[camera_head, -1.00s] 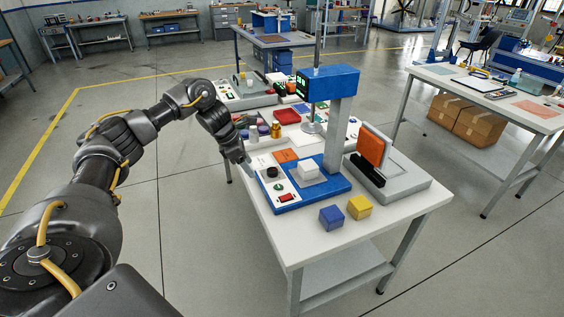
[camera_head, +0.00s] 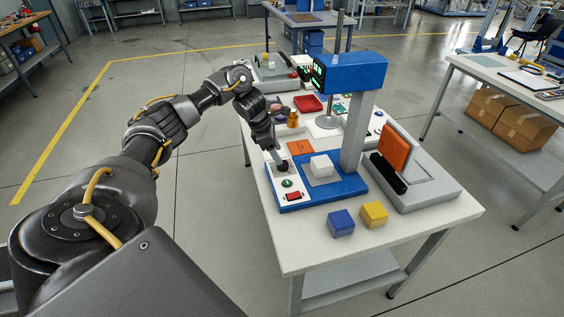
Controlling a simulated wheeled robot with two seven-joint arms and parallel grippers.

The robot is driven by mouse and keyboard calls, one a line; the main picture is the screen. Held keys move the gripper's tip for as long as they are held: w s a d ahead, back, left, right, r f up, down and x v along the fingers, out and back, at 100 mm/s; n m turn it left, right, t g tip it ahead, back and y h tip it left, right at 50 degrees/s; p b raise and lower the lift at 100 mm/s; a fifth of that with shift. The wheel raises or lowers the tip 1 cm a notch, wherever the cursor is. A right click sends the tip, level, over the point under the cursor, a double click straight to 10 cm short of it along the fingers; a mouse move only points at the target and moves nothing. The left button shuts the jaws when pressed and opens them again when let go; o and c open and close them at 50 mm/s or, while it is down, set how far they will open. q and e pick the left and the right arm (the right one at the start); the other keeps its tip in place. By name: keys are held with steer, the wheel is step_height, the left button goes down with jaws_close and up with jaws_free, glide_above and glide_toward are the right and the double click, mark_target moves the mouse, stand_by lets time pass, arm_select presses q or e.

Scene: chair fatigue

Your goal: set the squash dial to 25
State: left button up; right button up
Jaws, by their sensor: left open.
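The blue press machine (camera_head: 357,72) stands on the white table (camera_head: 300,250), with a green-lit display (camera_head: 319,75) too small to read. Its white control panel holds a black dial (camera_head: 283,168), a green button (camera_head: 287,183) and a red switch (camera_head: 293,196). My left gripper (camera_head: 281,164) points down at the dial, open, its fingertips at or just above the knob. I cannot tell if they touch it, and they partly hide the dial and its scale. A white block (camera_head: 321,165) sits on the press plate. My right gripper is out of view.
A blue cube (camera_head: 341,224) and a yellow cube (camera_head: 374,214) stand in front of the press. A grey device with an orange panel (camera_head: 395,152) stands to its right. An orange card (camera_head: 300,147), small bottles (camera_head: 292,119) and a red tray (camera_head: 308,104) lie behind the panel.

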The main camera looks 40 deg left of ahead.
mark_target(283, 166)
arm_select(q)
steer(key=x, duration=0.4)
steer(key=shift+s+a, duration=0.1)
steer(key=shift+a, duration=0.05)
steer(key=shift+f, duration=0.45)
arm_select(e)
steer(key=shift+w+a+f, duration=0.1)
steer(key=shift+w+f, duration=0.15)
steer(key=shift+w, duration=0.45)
arm_select(q)
steer(key=shift+c, duration=0.7)
steer(key=c, duration=0.8)
steer(key=shift+c, duration=0.2)
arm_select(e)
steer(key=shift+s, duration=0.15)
